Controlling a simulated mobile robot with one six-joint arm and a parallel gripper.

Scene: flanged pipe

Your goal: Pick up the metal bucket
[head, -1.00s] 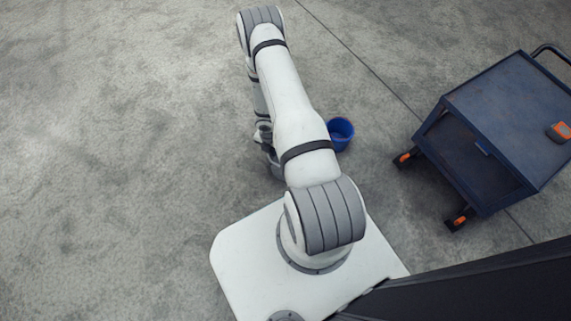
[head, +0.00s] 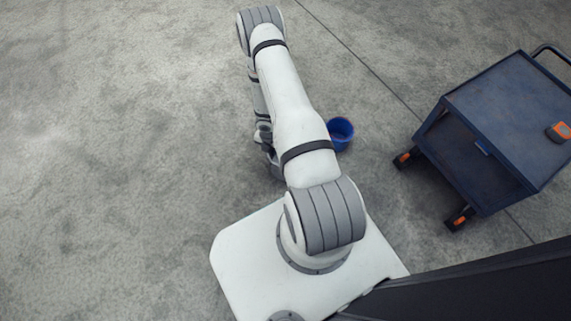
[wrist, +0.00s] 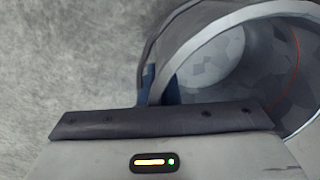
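The metal bucket (wrist: 215,65) is grey and fills the upper right of the wrist view, with its open mouth and faceted inside showing. In the head view the bucket (head: 277,172) is mostly hidden behind my arm, near the front of my base. My gripper (wrist: 160,87) is at the bucket's rim, with one blue fingertip outside the wall and one inside it. The fingers appear closed on the rim wall. Whether the bucket's bottom touches the floor is hidden.
A blue bucket (head: 341,133) stands on the floor just right of my arm. A dark blue wheeled cart (head: 500,115) stands at the right, with an orange item (head: 559,131) on top. The concrete floor at left is clear.

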